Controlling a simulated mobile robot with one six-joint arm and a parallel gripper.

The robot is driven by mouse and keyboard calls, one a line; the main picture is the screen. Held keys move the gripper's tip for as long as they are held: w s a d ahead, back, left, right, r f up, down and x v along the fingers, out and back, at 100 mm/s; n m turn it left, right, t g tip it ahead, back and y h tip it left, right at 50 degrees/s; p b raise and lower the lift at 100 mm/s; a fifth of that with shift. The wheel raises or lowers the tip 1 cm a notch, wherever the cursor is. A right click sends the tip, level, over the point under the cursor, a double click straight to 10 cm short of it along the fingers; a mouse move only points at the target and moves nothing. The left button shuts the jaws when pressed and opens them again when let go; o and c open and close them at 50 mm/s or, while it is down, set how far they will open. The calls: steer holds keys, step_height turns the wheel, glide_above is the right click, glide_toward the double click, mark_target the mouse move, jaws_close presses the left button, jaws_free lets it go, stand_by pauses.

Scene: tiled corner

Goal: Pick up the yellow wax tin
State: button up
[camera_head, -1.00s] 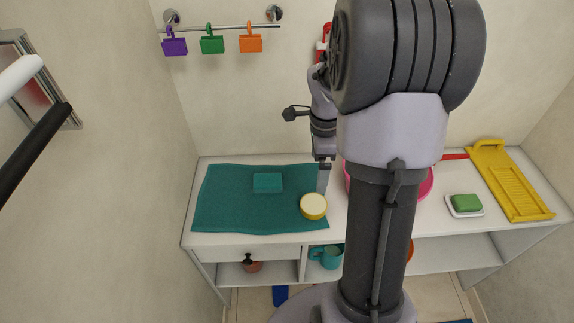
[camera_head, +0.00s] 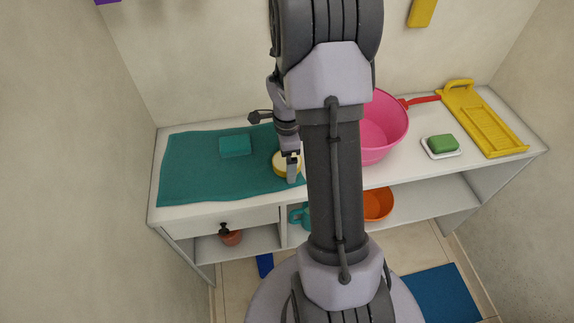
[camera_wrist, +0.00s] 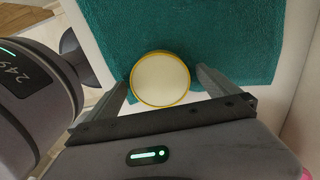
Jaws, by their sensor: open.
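The yellow wax tin (camera_head: 281,163) is a round yellow tin with a cream top. It sits at the front right corner of the teal towel on the counter. In the wrist view the tin (camera_wrist: 160,79) lies between the two fingers of my gripper (camera_wrist: 163,85), one on each side. My gripper (camera_head: 291,170) is open; small gaps seem to show beside the tin, so I cannot tell that either finger touches it. In the head view my gripper hides part of the tin.
The teal towel (camera_head: 185,180) holds a teal block (camera_head: 235,146). Right of my arm are a pink basin (camera_head: 385,128), a green soap on a white dish (camera_head: 441,145) and a yellow washboard (camera_head: 485,125). Shelves below hold an orange bowl (camera_head: 377,204) and a teal mug (camera_head: 301,215).

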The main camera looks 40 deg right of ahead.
steer(key=c, duration=1.5)
